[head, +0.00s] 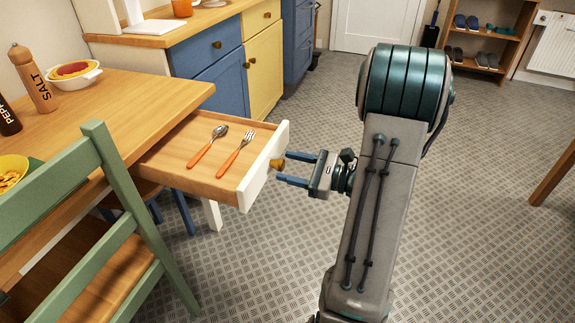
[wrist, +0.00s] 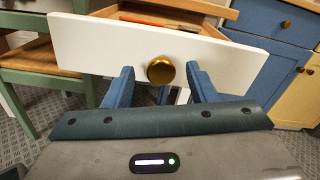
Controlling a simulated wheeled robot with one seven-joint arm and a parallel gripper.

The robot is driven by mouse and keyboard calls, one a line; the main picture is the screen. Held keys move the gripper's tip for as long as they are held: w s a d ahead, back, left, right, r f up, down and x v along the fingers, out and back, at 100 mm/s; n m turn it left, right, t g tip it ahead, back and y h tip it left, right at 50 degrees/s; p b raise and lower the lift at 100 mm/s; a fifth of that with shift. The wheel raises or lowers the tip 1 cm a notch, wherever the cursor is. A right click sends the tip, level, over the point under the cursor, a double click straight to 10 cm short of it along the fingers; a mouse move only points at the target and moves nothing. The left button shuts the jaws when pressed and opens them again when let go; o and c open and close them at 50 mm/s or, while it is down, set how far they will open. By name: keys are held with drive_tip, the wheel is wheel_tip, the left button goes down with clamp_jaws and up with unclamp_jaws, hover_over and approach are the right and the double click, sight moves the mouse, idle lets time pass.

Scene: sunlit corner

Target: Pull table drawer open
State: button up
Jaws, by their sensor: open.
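The table drawer (head: 178,173) stands pulled out from under the wooden table (head: 135,95), with a spoon (head: 208,145) and a fork (head: 236,155) with orange handles lying in it. Its white front also shows in the wrist view (wrist: 100,45). A round brass knob (wrist: 160,70) sits on that front and shows in the head view (head: 277,164). My gripper (head: 279,168) is open at the drawer front. In the wrist view its blue fingers stand on either side of the knob, with a gap to each.
A green chair (head: 115,170) stands close to the left of the drawer. Blue and yellow cabinets (head: 222,85) stand behind it. A salt shaker (head: 35,78) and a bowl (head: 72,75) are on the table. The patterned floor (head: 480,190) to the right is mostly clear.

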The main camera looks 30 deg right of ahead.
drive_tip(key=p+v, duration=0.2)
drive_tip(key=v, duration=1)
drive_tip(key=shift+s+d, duration=0.15)
drive_tip(key=shift+s, duration=0.05)
drive_tip(key=s+a+r+n+g+h+p, duration=0.1)
drive_tip(key=s+a+r+n+g+p, duration=0.1)
drive_tip(key=a+r+n+g+p, duration=0.55)
drive_tip(key=s+a+r+n+g+h+p, duration=0.2)
drive_tip(key=a+r+n+g+p, duration=0.4)
drive_tip(key=a+r, duration=0.4)
drive_tip(key=s+a+r+n+t+h+p, duration=0.1)
drive_tip(key=r+n+h+p, duration=0.3)
drive_tip(key=r+p, duration=0.3)
drive_tip(key=s+a+r+n+t+h+p, duration=0.2)
drive_tip(key=r+n+h+p, duration=0.3)
drive_tip(key=r, duration=0.4)
drive_tip(key=n+p, duration=0.1)
drive_tip(key=p, duration=0.1)
drive_tip(key=shift+a+r+h+p, duration=0.2)
drive_tip(key=shift+a+h+p, duration=0.1)
drive_tip(key=shift+a+p, duration=0.05)
